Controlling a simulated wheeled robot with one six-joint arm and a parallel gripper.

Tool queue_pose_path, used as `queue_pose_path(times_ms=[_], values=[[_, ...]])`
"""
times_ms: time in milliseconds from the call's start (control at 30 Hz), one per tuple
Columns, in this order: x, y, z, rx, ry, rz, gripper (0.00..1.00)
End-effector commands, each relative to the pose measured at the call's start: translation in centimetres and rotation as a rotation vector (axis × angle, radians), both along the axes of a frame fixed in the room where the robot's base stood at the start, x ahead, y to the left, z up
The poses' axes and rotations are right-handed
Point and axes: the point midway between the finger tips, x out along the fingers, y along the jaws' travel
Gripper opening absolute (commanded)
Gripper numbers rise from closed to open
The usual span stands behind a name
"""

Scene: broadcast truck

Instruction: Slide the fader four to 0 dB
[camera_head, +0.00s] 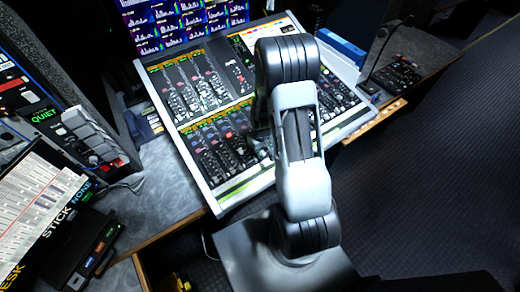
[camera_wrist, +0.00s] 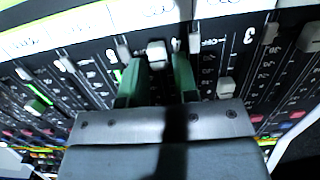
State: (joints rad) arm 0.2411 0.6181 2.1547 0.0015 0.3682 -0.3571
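A white fader cap (camera_wrist: 157,52) on the mixing console sits between the two green fingers of my gripper (camera_wrist: 158,65) in the wrist view. A small gap seems to show on each side of the cap, so the fingers look open around it. A printed number 3 is on the panel to the right of the gripper. I cannot read the number of the fader between my fingers, and my gripper body hides the lower part of its track. In the head view my arm covers the gripper and the faders under it; the console (camera_head: 228,188) shows around it.
Another white fader cap (camera_wrist: 227,88) stands close to the right of my gripper. More caps, one of them (camera_wrist: 66,64), are to the left. Monitors (camera_head: 170,20) stand behind the console. A small control box (camera_head: 398,74) is on the right, and a button panel (camera_head: 90,135) on the left.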

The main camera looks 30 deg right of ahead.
Motion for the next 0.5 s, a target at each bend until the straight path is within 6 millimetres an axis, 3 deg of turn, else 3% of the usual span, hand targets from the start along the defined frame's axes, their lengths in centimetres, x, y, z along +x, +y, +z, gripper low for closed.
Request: queue_pose_path(times_ms=[400, 500], values=[[-0.01, -0.01, -0.56, 0.000, 0.000, -0.001, 0.28], [-0.01, -0.01, -0.55, 0.000, 0.000, 0.000, 0.19]])
